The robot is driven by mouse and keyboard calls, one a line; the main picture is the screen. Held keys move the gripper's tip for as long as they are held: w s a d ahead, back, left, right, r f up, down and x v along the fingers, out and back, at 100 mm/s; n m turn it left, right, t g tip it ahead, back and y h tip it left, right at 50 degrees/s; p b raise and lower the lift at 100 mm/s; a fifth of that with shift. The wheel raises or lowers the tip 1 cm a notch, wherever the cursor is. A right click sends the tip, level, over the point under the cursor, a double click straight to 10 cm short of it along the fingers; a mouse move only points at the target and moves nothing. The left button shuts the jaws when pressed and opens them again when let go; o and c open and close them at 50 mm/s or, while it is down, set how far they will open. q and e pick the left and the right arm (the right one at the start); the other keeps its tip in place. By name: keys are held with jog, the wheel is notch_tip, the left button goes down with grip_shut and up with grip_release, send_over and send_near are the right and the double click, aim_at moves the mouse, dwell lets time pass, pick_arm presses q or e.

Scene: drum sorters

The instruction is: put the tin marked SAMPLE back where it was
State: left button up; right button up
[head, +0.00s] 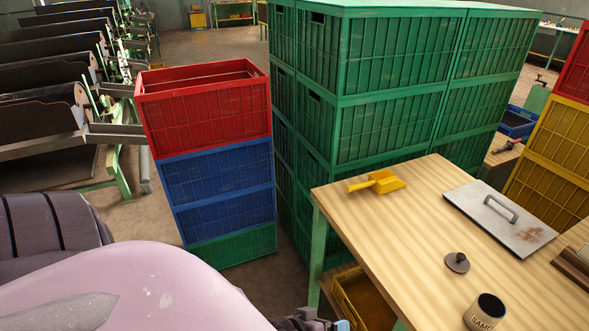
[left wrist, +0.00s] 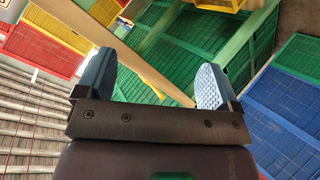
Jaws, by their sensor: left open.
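The tin marked SAMPLE (head: 481,321) stands upright on the wooden table (head: 400,235) near the bottom edge of the head view. Its top is open and dark inside, and part of its label shows. A dark round lid with a knob (head: 457,262) lies on the table behind it. My left gripper (head: 335,324) shows only partly at the bottom edge of the head view, left of the table and apart from the tin. In the left wrist view it is open (left wrist: 155,80), with nothing between its blue pads. My right gripper is out of view.
A yellow scoop (head: 378,182) and a metal plate with a handle (head: 500,217) lie on the table. A yellow crate (head: 362,300) sits under it. Stacked green crates (head: 390,130) stand behind, and a red, blue and green stack (head: 215,180) stands left.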

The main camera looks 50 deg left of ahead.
pick_arm(q)
jog(key=s+a+m+y, duration=0.2)
jog(key=s+a+m, duration=0.1)
jog(key=s+m, duration=0.3)
jog(key=shift+a+f+m, duration=0.35)
jog(key=shift+m, duration=0.25)
jog(key=shift+s, duration=0.1)
dwell(0.6)
